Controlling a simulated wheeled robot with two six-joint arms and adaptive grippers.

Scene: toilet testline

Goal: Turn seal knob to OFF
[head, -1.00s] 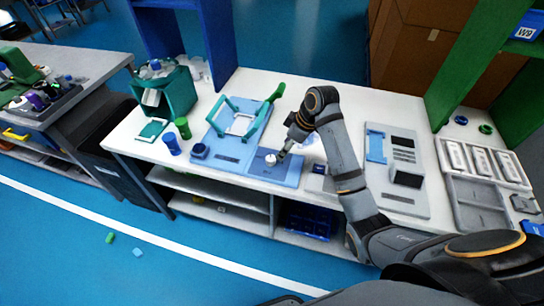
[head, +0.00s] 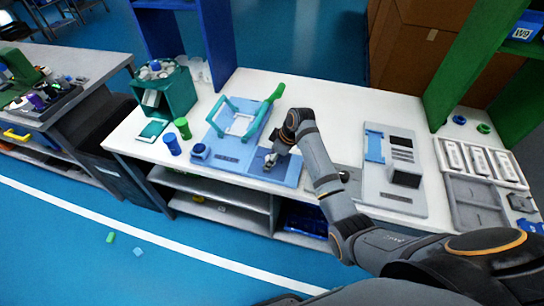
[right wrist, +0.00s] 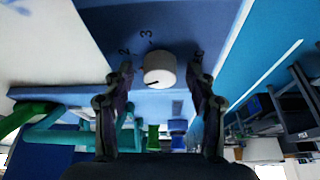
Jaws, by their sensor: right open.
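The white seal knob (right wrist: 159,69) has a dark pointer mark on its rim. It stands on a blue panel (right wrist: 180,22) printed with 2, 3 and a further label at the right that I cannot read. My right gripper (right wrist: 160,76) is open, with one finger on each side of the knob and a visible gap to it. In the head view my right gripper (head: 271,158) points down at the blue panel (head: 289,174) and hides the knob. My left gripper is not in view.
A blue fixture with a teal frame (head: 240,122) adjoins the panel at left. A grey board (head: 400,195) and a grey tray (head: 473,212) lie to the right.

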